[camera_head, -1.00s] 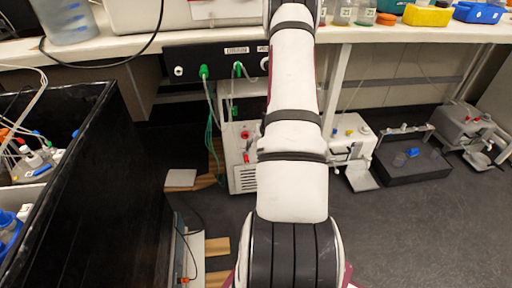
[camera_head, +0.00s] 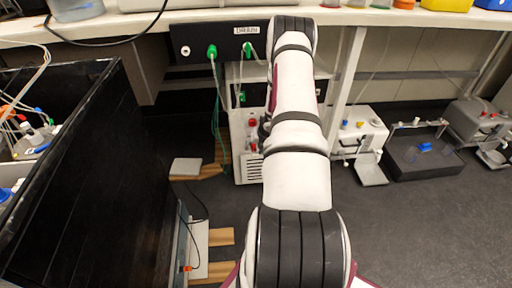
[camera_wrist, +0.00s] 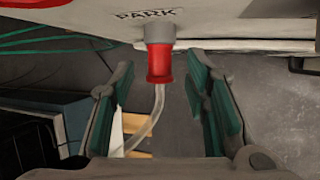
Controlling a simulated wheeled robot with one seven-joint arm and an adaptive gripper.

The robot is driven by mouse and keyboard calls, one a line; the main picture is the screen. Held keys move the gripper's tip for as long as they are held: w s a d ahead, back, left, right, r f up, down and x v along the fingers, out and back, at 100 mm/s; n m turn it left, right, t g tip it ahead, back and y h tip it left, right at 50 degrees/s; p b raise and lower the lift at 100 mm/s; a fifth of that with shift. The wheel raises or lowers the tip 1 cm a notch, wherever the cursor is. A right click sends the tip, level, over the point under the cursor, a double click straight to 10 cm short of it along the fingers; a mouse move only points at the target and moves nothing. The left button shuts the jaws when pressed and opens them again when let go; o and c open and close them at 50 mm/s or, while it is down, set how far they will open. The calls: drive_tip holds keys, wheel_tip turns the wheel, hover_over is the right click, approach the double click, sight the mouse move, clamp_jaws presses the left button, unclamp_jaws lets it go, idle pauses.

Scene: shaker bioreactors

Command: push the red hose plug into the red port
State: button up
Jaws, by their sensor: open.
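In the wrist view, the red hose plug (camera_wrist: 159,66) hangs upright under a grey fitting on a pale part marked PARK. A clear hose (camera_wrist: 149,122) runs down from it. My gripper (camera_wrist: 160,76) is open, with one green-padded finger on each side of the plug and a visible gap on both sides. In the head view, my arm hides the gripper and this plug. Two red fittings (camera_head: 252,122) show on the front of a white unit (camera_head: 249,171) under the bench; I cannot tell which is the red port.
A black panel with green plugs (camera_head: 212,51) and thin green hoses hangs under the bench edge (camera_head: 140,24). A tall black-walled box (camera_head: 90,180) stands at the left. Small devices (camera_head: 358,131) and a dark tray (camera_head: 422,158) sit on the floor at right. Floor at front right is clear.

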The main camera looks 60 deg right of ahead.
clamp_jaws()
drive_tip(key=shift+s+a+b, duration=0.85)
drive_tip(key=shift+a+b, duration=0.15)
drive_tip(key=shift+b, duration=1.1)
drive_tip(key=shift+a, duration=0.1)
drive_tip(key=shift+s+a+b, duration=1.05)
drive_tip(key=shift+a+b, duration=0.05)
drive_tip(key=shift+b, duration=0.3)
wheel_tip(320, 180, up, 12)
drive_tip(key=p, duration=1.2)
drive_tip(key=shift+w+d+p, duration=1.2)
drive_tip(key=shift+d+p, duration=0.15)
drive_tip(key=shift+p, duration=0.85)
